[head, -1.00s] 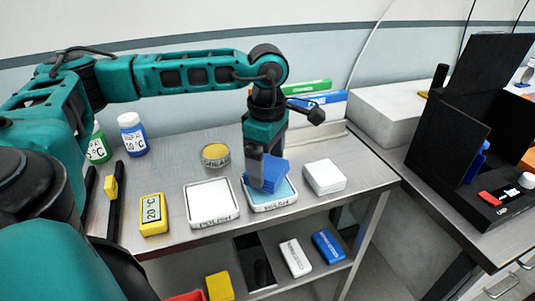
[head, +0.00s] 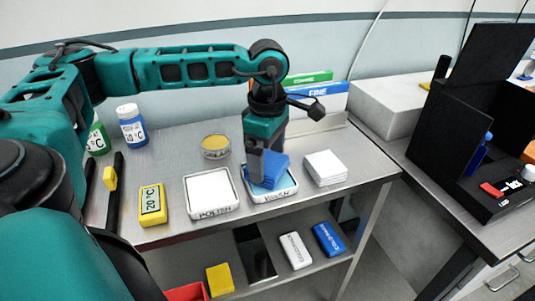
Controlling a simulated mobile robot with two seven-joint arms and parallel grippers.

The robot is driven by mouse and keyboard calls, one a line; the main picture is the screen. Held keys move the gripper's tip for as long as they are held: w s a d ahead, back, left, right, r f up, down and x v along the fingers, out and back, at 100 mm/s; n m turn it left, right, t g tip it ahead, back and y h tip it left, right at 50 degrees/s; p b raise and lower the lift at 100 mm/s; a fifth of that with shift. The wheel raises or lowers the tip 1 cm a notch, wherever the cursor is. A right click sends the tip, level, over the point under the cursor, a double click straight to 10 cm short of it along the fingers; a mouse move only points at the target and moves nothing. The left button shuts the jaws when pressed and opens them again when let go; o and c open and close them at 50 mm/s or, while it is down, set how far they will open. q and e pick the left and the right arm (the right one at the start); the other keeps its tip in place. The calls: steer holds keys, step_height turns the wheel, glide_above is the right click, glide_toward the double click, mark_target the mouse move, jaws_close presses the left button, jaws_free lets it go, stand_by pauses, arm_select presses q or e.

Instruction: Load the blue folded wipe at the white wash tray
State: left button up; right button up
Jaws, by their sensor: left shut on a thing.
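The blue folded wipe (head: 272,167) is in my left gripper (head: 262,172), which points straight down and is shut on it. The wipe is at the white wash tray (head: 270,198), tilted over the tray's light blue inside. The gripper hides part of the wipe and the tray's back left, so I cannot tell whether the wipe touches the tray's bottom. The tray's front wall reads WASH. My right gripper is not in view.
A white POLISH tray (head: 212,212) stands just left of the wash tray. A stack of white wipes (head: 325,169) lies to its right. A round yellow-topped tin (head: 215,147) is behind, and a yellow thermometer (head: 152,205) is at the left. Boxes (head: 318,98) stand at the back.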

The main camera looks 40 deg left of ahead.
mark_target(267, 161)
arm_select(q)
steer(key=shift+f+b, duration=0.5)
steer(key=shift+f, duration=0.05)
stand_by(1.4)
steer(key=shift+r+p, duration=1.8)
steer(key=shift+r, duration=1.75)
